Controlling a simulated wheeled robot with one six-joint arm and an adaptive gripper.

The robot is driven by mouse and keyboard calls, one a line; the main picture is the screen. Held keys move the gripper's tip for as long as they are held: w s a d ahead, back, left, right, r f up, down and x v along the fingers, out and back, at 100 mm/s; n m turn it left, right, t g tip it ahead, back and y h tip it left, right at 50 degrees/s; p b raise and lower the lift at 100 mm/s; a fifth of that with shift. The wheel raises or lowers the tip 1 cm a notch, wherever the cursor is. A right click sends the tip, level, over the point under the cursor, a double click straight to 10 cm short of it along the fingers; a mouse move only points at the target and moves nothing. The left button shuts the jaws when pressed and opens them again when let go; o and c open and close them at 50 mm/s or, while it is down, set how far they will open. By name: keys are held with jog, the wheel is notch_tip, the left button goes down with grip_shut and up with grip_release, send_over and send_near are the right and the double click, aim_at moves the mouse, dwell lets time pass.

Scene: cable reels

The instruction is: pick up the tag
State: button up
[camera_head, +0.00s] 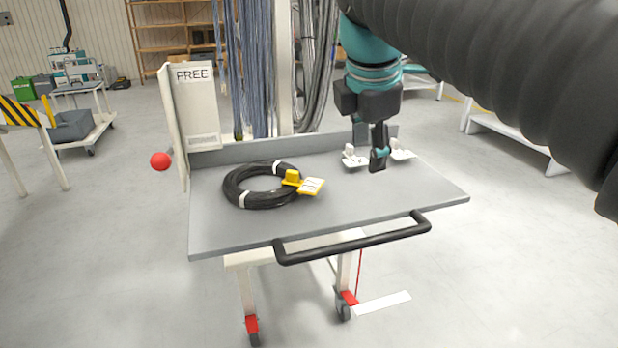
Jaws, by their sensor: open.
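A yellow tag (311,187) with a pale, marked face and a raised yellow block lies at the right side of a black cable coil (240,190) on the grey cart top. Two white tag-like pieces, one left (354,158) and one right (402,151), lie near the back of the cart top. My gripper (374,157) is open and points down between these white pieces, to the right of and behind the yellow tag. It appears empty. I cannot tell whether its fingertips touch the cart top.
The cart top (270,230) has a black handle (350,240) in front and an upright panel marked FREE (192,100) at left. Hanging cables (250,70) stand behind. The front of the cart top is clear. A red ball (160,161) shows left of the panel.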

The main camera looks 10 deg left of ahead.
jog(key=w+a+r+n, duration=0.1)
jog(key=a+r+n, duration=0.3)
jog(key=a+n, duration=0.75)
jog(key=b, duration=0.2)
send_over(293, 171)
jog(key=s, duration=0.2)
jog(key=shift+m, duration=0.35)
jog(key=f, duration=0.7)
jog(key=shift+w+f, duration=0.15)
jog(key=shift+w, duration=0.1)
jog(key=shift+s+b+x, duration=0.2)
jog(key=shift+b+x, duration=0.1)
jog(key=shift+x, duration=1)
jog(key=shift+s+b+x, duration=0.2)
jog(key=shift+b+x, duration=0.05)
jog(key=shift+x, duration=1.1)
jog(key=shift+a+f, duration=0.1)
jog(key=shift+f, duration=0.05)
jog(key=c, duration=0.9)
